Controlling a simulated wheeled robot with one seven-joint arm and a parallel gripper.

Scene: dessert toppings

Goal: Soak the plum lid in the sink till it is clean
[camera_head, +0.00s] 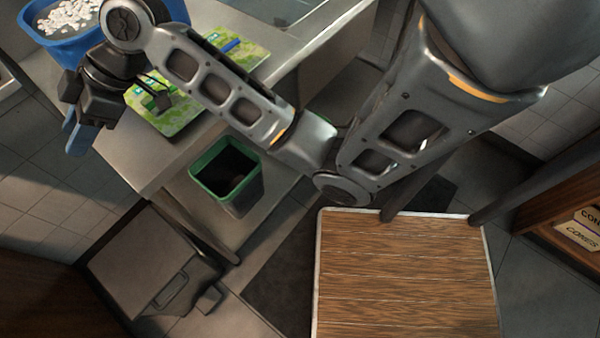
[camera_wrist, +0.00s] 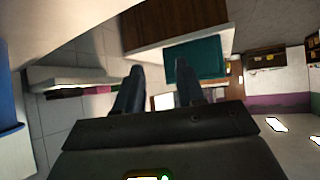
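My gripper (camera_head: 80,130) hangs at the upper left in the head view, beside the counter's left end and near the blue tub. In the wrist view my gripper (camera_wrist: 160,70) has its two dark fingers apart, with nothing between them. I cannot make out the plum lid in either view. A pale-rimmed recess (camera_head: 285,10) at the top edge of the head view is cut off, and I cannot tell whether it is the sink.
A blue tub (camera_head: 68,48) of white pieces and a green patterned board (camera_head: 170,122) are on the counter (camera_head: 310,35). Below stand a green-rimmed bin (camera_head: 228,175) and a grey lidded box (camera_head: 145,260). A wooden-topped table (camera_head: 405,275) is at lower right.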

